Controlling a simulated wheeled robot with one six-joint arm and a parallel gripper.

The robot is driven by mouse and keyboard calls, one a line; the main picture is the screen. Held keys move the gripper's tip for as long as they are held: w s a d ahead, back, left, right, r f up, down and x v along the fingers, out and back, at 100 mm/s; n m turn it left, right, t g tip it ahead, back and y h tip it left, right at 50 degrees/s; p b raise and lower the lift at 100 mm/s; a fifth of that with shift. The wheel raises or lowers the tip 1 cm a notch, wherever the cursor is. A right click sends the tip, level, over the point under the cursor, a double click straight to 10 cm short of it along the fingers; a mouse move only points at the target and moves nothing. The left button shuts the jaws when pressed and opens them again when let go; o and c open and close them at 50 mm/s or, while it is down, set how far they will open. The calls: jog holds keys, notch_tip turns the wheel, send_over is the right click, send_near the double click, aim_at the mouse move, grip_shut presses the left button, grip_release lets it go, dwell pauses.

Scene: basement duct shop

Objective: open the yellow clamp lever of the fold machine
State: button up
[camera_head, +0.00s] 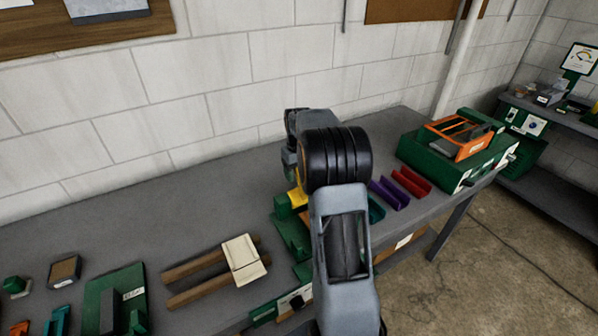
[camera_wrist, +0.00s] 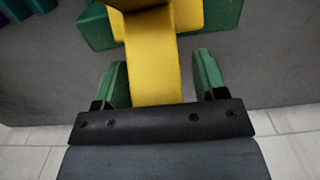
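The yellow clamp lever (camera_head: 297,198) shows in the head view just left of my arm, on the green fold machine (camera_head: 291,232). My arm hides much of the machine. In the wrist view the yellow lever (camera_wrist: 154,62) runs down the middle, between the two green fingers of my gripper (camera_wrist: 160,75). The fingers are apart, one on each side of the lever. A gap shows between the lever and the right finger; the left finger is very close to it, and I cannot tell if they touch. Green machine parts (camera_wrist: 98,28) show behind the lever.
Purple (camera_head: 389,194) and red (camera_head: 411,181) channels lie right of my arm. A green and orange machine (camera_head: 455,150) stands at the bench's right end. Wooden bars with a cream block (camera_head: 243,259) lie left. The grey bench (camera_head: 150,215) is clear toward the wall.

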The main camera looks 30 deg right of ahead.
notch_tip(320, 180, up, 14)
jog(key=shift+w+b, duration=0.2)
jog(key=shift+b, duration=0.1)
dwell(0.4)
jog(key=shift+c, duration=0.2)
